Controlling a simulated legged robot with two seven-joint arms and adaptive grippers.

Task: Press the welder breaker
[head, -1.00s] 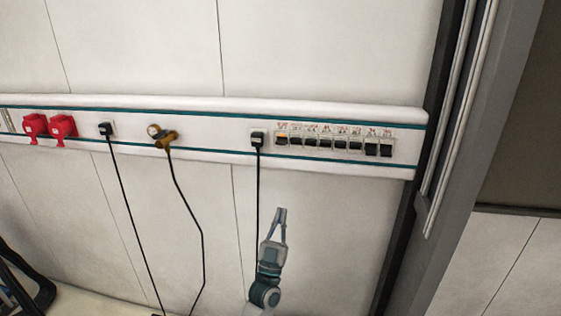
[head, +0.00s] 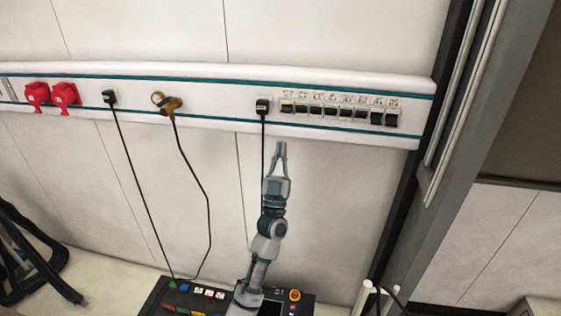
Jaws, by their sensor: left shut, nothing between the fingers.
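A row of several black breakers (head: 340,112) sits in the white wall rail, with small red labels above that are too small to read. I cannot tell by label which is the welder breaker. The leftmost breaker (head: 287,108) shows a small yellowish-orange patch at its top. My left gripper (head: 281,147) points up at the rail, shut and empty. In the picture its tips are just below the leftmost breaker; I cannot tell how far they are from the wall. My right gripper is not in view.
A black plug (head: 263,106) with a hanging cable is just left of the breakers. A brass fitting (head: 168,104) and two red sockets (head: 65,95) are further left. A dark control panel (head: 185,298) with coloured buttons lies below. A dark door frame (head: 440,150) stands at right.

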